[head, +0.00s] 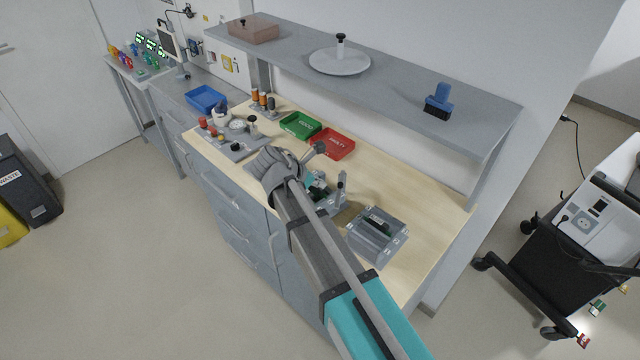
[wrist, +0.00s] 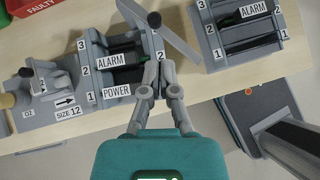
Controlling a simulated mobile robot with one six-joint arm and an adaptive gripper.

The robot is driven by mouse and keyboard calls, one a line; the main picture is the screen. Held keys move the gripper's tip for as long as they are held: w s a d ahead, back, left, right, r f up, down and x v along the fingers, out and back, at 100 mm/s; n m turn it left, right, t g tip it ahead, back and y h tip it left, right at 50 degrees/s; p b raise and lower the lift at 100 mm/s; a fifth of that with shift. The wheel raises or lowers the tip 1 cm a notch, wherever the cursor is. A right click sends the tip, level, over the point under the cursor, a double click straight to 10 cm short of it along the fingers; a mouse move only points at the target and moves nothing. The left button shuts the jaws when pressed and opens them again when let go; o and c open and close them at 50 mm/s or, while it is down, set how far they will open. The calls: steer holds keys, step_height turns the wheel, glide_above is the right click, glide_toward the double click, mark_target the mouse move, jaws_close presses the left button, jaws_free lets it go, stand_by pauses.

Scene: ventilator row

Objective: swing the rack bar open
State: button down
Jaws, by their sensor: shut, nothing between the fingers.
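A grey rack (wrist: 92,72) with slots numbered 1 to 3 and modules marked ALARM and POWER stands on the bench in the wrist view. The rack also shows in the head view (head: 322,190), partly hidden by my arm. The bar does not lie across the module fronts. My gripper (wrist: 158,66) is shut and empty at the rack's right wall, its tips just below the knob and bar. Whether they touch is unclear. In the head view the fingertips are hidden.
A second rack (head: 378,236) with an ALARM module stands close on the right; it also shows in the wrist view (wrist: 240,35). A red tray (head: 335,145) and a green tray (head: 300,126) lie behind. A shelf (head: 390,85) overhangs the bench's back.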

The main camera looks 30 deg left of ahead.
mark_target(340, 183)
steer(key=b+x, duration=0.5)
steer(key=x, duration=0.2)
steer(key=shift+w+d+f, duration=0.1)
steer(key=shift+d+f, duration=0.05)
steer(key=shift+f, duration=0.15)
steer(key=shift+w+d+f+b, duration=0.15)
steer(key=shift+d+b, duration=0.1)
steer(key=shift+b, duration=0.15)
steer(key=w, duration=0.3)
steer(key=shift+w+d+f, duration=0.2)
steer(key=shift+d+f, duration=0.1)
steer(key=shift+d, duration=0.1)
steer(key=shift+w+d+r, duration=0.25)
steer(key=shift+d, duration=0.15)
steer(key=shift+s+a, duration=0.15)
steer(key=shift+a, duration=0.05)
